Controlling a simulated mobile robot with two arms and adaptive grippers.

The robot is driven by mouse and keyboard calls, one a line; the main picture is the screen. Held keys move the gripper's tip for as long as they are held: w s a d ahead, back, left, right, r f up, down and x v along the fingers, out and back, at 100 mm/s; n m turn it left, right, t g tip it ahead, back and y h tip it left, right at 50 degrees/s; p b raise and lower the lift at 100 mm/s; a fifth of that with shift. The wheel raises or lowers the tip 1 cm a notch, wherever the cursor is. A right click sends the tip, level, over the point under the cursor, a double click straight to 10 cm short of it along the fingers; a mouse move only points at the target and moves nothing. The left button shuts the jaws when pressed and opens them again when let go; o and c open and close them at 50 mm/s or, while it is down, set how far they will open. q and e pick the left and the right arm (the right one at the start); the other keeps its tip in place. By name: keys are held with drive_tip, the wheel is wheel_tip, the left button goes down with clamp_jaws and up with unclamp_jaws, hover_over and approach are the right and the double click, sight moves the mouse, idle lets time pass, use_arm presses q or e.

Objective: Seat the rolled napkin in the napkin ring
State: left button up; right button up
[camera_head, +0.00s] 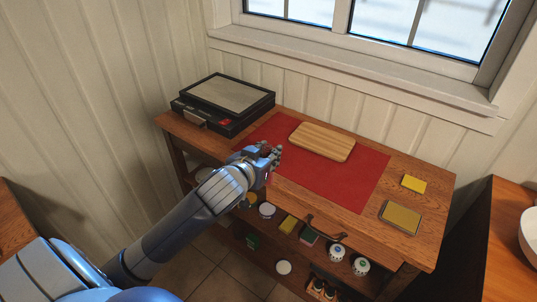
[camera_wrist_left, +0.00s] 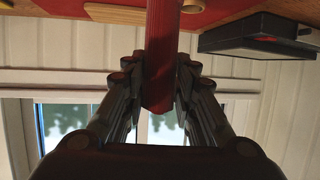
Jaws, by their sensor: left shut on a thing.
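My left gripper (camera_head: 270,155) is over the left part of the red mat in the head view. In the left wrist view, its fingers (camera_wrist_left: 161,88) are closed on the two sides of a long red faceted roll, the rolled napkin (camera_wrist_left: 159,60). The napkin points away from the palm, and its far end runs up to the picture's top edge. A small tan patch (camera_wrist_left: 192,6) shows beside that far end; I cannot tell whether it is the napkin ring. I make out no ring for certain in the head view. My right gripper is not in view.
The red mat (camera_head: 330,185) lies on the wooden table (camera_head: 420,245) with a wooden board (camera_head: 322,141) at its back. A black case (camera_head: 222,104) stands at the left. A yellow block (camera_head: 413,184) and a yellow-topped tin (camera_head: 400,217) lie at the right. The mat's front is clear.

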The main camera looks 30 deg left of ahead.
use_arm(q)
drive_tip(key=shift+s, duration=0.2)
drive_tip(key=w+a+f+p, duration=0.2)
drive_tip(key=w+a, duration=0.1)
drive_tip(key=w, duration=0.3)
drive_tip(key=w+a+f+p, duration=0.2)
drive_tip(key=w+a+f, duration=0.1)
drive_tip(key=w, duration=0.4)
drive_tip(key=shift+w+a, duration=0.3)
drive_tip(key=shift+a, duration=0.45)
drive_tip(key=shift+f, duration=0.15)
drive_tip(key=o, duration=1)
